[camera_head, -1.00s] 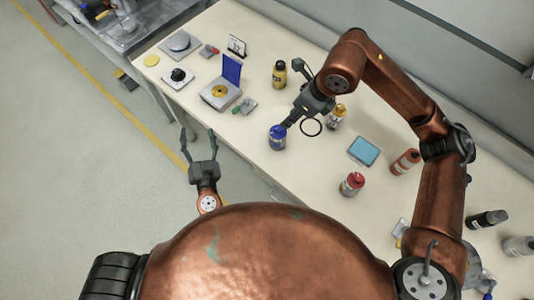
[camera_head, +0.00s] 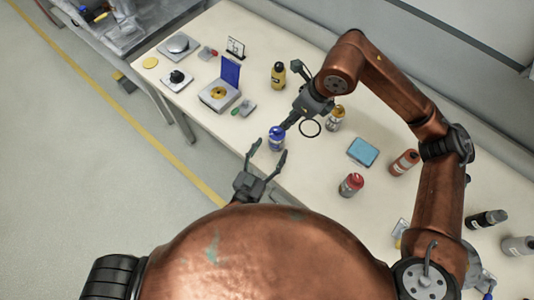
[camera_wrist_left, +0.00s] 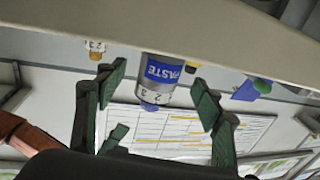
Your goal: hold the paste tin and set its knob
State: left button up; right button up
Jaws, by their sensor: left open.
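The paste tin (camera_head: 277,139) is a small can with a blue label, upright near the table's front edge. In the left wrist view, which is upside down, the tin (camera_wrist_left: 160,75) shows its "PASTE" label and a numbered knob (camera_wrist_left: 150,97) on its end. My left gripper (camera_head: 268,152) is open in front of the tin. In the left wrist view, the left gripper (camera_wrist_left: 158,88) has the tin between its spread fingers in the picture, with gaps on both sides. My right gripper (camera_head: 290,122) is close above and right of the tin; its finger opening is unclear.
A yellow-black bottle (camera_head: 278,75) and an amber-topped bottle (camera_head: 335,118) stand behind the tin. A red-capped jar (camera_head: 351,185) and blue pad (camera_head: 363,152) lie right. A box with a raised blue lid (camera_head: 219,97) is left. The table's front edge runs below the tin.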

aim_at(277, 138)
pick_arm(q)
jog(key=shift+x, duration=2.7)
jog(key=shift+c, duration=0.3)
